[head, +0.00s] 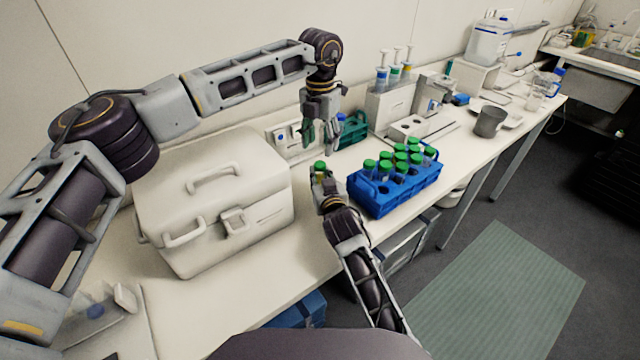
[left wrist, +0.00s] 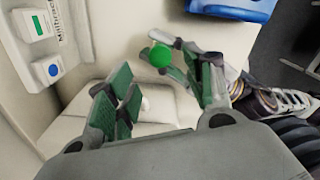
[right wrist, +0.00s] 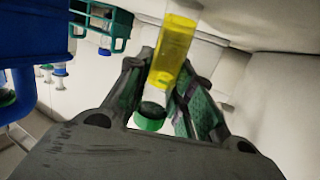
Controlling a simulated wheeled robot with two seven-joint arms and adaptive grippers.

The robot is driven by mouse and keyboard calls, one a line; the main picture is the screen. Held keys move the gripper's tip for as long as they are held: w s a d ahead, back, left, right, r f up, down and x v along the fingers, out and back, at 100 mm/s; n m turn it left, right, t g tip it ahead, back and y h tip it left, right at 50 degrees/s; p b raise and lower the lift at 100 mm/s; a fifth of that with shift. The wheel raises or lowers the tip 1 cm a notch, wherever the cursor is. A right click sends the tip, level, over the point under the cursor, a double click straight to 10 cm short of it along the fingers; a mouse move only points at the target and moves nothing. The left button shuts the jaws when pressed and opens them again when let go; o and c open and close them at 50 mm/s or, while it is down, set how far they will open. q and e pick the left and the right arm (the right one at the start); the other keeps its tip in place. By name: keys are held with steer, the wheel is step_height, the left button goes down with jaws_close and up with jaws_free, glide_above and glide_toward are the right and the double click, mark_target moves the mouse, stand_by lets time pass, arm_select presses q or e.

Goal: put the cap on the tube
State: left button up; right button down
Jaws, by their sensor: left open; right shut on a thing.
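The tube (right wrist: 172,50) holds yellow liquid and is clasped between the fingers of my right gripper (head: 323,188), left of the blue rack. It looks roughly upright. The green cap (head: 320,165) shows at the tube's top, and also in the right wrist view (right wrist: 150,117) and, from above, in the left wrist view (left wrist: 160,56). I cannot tell whether it is tight. My right gripper's fingers lie below the cap. My left gripper (head: 332,148) is open and empty, pointing down above the cap and apart from it.
A blue rack (head: 398,201) of green-capped tubes stands right of the held tube. A large white case (head: 215,205) stands left. A teal rack (head: 352,131) and a white box with pipettes (head: 391,108) are behind. A grey mug (head: 490,122) stands farther right. Bare bench lies in front of the case.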

arm_select(q)
steer(key=shift+r, duration=2.7)
arm_select(e)
steer(key=c, duration=1.2)
jaws_free()
steer(key=shift+o, duration=0.2)
steer(key=shift+s, duration=0.15)
steer(key=shift+v, duration=5.85)
arm_select(q)
steer(key=shift+f, duration=0.1)
arm_select(e)
steer(key=shift+d, duration=0.1)
